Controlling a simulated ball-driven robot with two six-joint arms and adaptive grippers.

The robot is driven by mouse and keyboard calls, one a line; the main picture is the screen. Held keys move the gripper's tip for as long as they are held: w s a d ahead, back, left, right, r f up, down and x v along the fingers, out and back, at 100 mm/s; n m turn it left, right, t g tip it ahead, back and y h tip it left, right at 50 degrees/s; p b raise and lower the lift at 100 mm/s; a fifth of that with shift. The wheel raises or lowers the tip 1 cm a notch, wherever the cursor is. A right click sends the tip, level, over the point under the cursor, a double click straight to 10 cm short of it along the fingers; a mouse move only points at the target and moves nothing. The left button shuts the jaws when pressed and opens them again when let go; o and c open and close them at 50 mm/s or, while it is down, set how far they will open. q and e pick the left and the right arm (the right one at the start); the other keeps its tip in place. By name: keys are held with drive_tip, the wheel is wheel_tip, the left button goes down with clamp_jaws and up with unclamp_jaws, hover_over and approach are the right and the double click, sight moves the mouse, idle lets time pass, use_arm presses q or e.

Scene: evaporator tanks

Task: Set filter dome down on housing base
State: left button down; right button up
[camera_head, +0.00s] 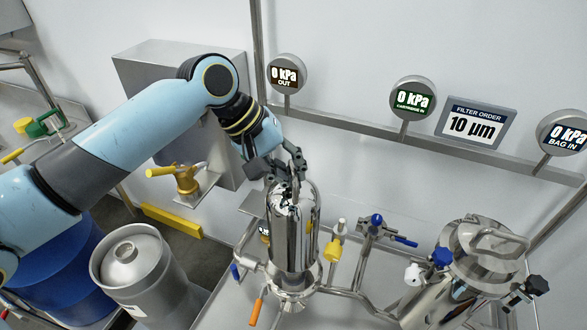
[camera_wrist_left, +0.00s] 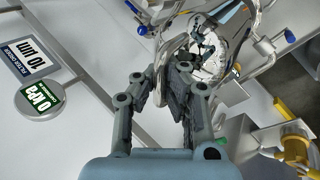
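The filter dome (camera_head: 292,230) is a tall, shiny steel cylinder, upright above the housing base (camera_head: 292,296). Its lower rim is at the base's flange; I cannot tell if a thin gap is left. My left gripper (camera_head: 285,170) is at the dome's top, fingers pointing down, and looks shut on it. In the left wrist view, the fingers of the left gripper (camera_wrist_left: 180,75) are close together at the mirror-like top of the dome (camera_wrist_left: 215,50). The exact grip spot is partly hidden by the fingers. My right gripper is not in view.
Valves with orange (camera_head: 257,312), yellow (camera_head: 334,248) and blue (camera_head: 377,219) handles surround the base. A steel bag housing (camera_head: 450,290) stands at the right. A steel canister (camera_head: 130,265) and blue drum (camera_head: 55,275) stand at the left. Gauges and a "10 µm" sign (camera_head: 474,124) are behind.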

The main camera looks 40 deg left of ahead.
use_arm(q)
drive_tip(key=shift+f+b, duration=0.75)
drive_tip(key=shift+f, duration=1.4)
drive_tip(key=shift+r+p, duration=0.1)
drive_tip(key=shift+p, duration=0.2)
drive_tip(key=shift+w+p, duration=0.1)
drive_tip(key=shift+p, duration=0.5)
idle(0.4)
drive_tip(key=shift+d+f+b, duration=0.1)
drive_tip(key=shift+f+b, duration=1.05)
drive_tip(key=shift+f, duration=1.3)
drive_tip(key=c, duration=1.4)
unclamp_jaws()
drive_tip(key=shift+c, duration=0.2)
drive_tip(key=shift+o, duration=0.2)
drive_tip(key=shift+f, duration=0.1)
